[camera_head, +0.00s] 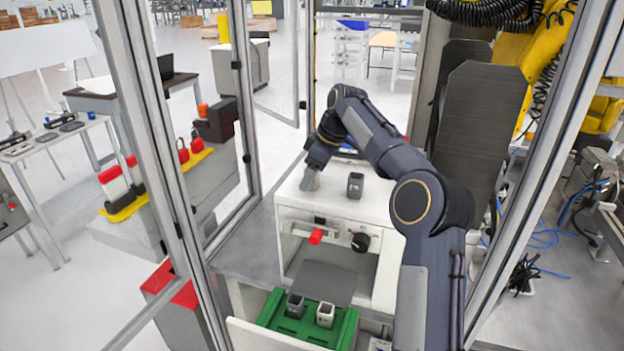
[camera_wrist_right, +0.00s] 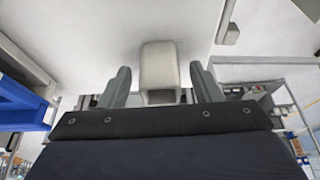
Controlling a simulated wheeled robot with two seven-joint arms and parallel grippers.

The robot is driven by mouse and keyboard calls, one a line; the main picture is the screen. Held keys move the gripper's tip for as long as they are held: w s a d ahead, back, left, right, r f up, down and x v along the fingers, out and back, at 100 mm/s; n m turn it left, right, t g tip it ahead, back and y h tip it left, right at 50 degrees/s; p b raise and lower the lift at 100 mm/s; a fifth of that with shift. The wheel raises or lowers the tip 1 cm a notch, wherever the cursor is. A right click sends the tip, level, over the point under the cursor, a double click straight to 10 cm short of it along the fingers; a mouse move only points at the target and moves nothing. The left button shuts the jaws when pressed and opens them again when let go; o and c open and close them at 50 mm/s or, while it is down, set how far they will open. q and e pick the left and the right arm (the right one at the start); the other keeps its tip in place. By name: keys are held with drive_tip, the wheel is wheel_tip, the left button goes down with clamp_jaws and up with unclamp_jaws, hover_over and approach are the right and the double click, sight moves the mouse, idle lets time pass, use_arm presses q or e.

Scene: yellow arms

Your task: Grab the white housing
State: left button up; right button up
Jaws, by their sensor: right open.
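A white housing (camera_wrist_right: 158,66) shows in the right wrist view, between the two grey fingers of my right gripper (camera_wrist_right: 160,85). The fingers are open, with a gap on each side of the housing. In the head view my right gripper (camera_head: 311,180) points down at the left part of the white machine's top (camera_head: 335,207); the housing there cannot be made out clearly. Another white housing (camera_head: 325,315) and a grey one (camera_head: 295,306) stand in the green tray (camera_head: 343,328) below. My left gripper is not in view.
A dark housing (camera_head: 355,185) stands on the machine top, right of my right gripper. A red knob (camera_head: 316,236) and a black knob (camera_head: 360,242) are on the machine's front. Metal frame posts (camera_head: 158,130) stand at the left. A dark upright panel (camera_head: 480,125) stands right of the machine.

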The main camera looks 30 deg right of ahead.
drive_tip(key=c, duration=1)
drive_tip(key=shift+c, duration=0.2)
drive_tip(key=shift+r, duration=0.1)
